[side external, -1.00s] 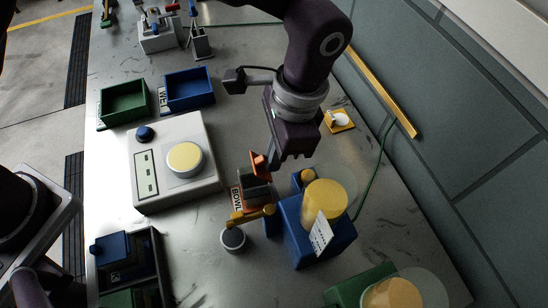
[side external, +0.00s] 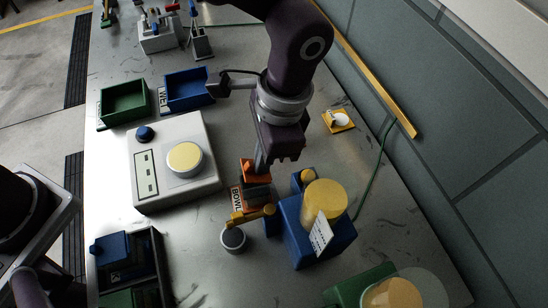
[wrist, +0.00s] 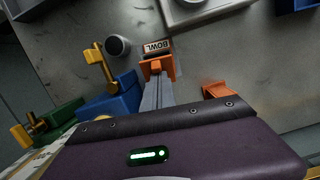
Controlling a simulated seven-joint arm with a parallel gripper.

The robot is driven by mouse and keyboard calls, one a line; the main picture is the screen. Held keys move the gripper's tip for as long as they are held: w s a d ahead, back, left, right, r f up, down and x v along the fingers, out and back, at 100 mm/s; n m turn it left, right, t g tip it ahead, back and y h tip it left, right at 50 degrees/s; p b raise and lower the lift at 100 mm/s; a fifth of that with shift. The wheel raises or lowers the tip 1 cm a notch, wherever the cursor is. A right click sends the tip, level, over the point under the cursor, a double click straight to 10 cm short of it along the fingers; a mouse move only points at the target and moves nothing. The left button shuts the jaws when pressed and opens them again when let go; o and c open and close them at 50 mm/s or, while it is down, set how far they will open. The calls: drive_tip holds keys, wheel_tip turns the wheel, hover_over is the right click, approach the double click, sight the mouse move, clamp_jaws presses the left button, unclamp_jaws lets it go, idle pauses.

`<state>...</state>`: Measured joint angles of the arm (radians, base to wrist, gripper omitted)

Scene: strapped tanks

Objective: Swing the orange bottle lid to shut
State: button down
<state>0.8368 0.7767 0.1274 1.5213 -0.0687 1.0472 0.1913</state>
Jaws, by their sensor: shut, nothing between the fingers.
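The orange bottle (side external: 250,196), with a "BOWL" label, stands on the bench between the white scale and the blue tank. Its orange lid (side external: 255,172) is tilted above the dark grey top, not visibly flat. My gripper (side external: 262,168) is shut and empty, its fingertips right against or just beside the lid; contact is hard to tell. In the wrist view the shut grey fingers (wrist: 157,92) reach to an orange part near the "BOWL" label (wrist: 157,47). Another orange piece (wrist: 220,90) is partly hidden by my gripper; I cannot tell which part it is.
A blue tank (side external: 318,240) with a yellow top stands close on the right. The white scale (side external: 160,195) is to the left. A green tank (side external: 350,288) stands at the front right.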

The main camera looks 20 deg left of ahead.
sight(249, 163)
drive_tip(key=shift+s+a, duration=0.15)
drive_tip(key=shift+a, duration=0.05)
drive_tip(key=shift+f, duration=0.1)
drive_tip(key=shift+s+a+f, duration=0.2)
drive_tip(key=shift+s+a, duration=0.2)
drive_tip(key=shift+a, duration=0.2)
idle(0.4)
drive_tip(key=shift+s+a+f, duration=0.1)
drive_tip(key=shift+s+a, duration=0.1)
drive_tip(key=shift+r, duration=3)
